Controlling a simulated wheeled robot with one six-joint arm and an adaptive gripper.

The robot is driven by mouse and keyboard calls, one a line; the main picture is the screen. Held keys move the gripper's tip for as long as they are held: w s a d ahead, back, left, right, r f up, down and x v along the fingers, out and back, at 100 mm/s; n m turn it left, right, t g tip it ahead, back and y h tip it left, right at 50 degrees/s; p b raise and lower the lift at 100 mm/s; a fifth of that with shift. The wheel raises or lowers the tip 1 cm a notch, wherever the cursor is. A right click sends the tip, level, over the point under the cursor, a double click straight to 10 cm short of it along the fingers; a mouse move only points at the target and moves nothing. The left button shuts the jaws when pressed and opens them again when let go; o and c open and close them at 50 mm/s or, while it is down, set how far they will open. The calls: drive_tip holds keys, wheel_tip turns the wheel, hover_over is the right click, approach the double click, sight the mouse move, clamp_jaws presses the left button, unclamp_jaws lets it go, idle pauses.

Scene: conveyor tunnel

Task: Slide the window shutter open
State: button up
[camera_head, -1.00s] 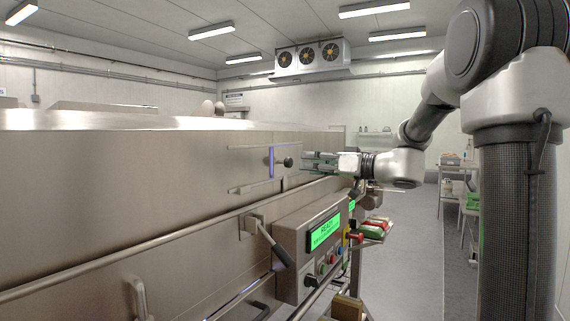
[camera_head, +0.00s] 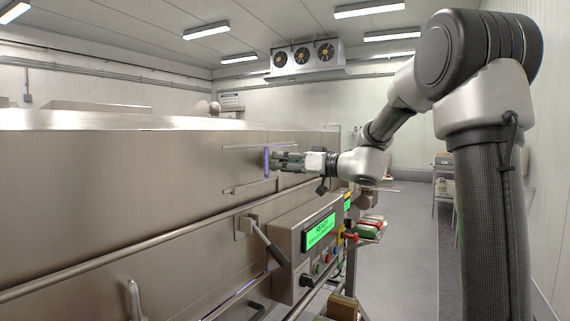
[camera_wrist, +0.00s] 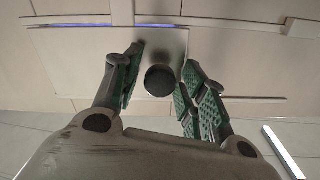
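The window shutter (camera_wrist: 65,60) is a flat metal plate on the side of the steel tunnel. It carries a round dark knob (camera_wrist: 160,81). A blue-lit strip (camera_head: 266,162) runs along one edge of the shutter; it also shows at the top of the wrist view (camera_wrist: 160,23). My gripper (camera_wrist: 160,85) is open, with its green-padded fingers on either side of the knob and gaps visible on both sides. In the head view my gripper (camera_head: 277,161) reaches the shutter from the right and hides the knob.
Below the shutter are a lever handle (camera_head: 265,243) and a control box with a green lit screen (camera_head: 320,230). Rails (camera_head: 255,187) run along the tunnel wall near the shutter.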

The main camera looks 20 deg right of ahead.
clamp_jaws()
drive_tip(key=shift+s, duration=0.1)
drive_tip(key=s+a, duration=1.2)
drive_tip(key=shift+a, duration=0.1)
drive_tip(key=shift+o, duration=1.8)
unclamp_jaws()
drive_tip(key=shift+s+a, duration=0.1)
drive_tip(key=shift+s, duration=0.05)
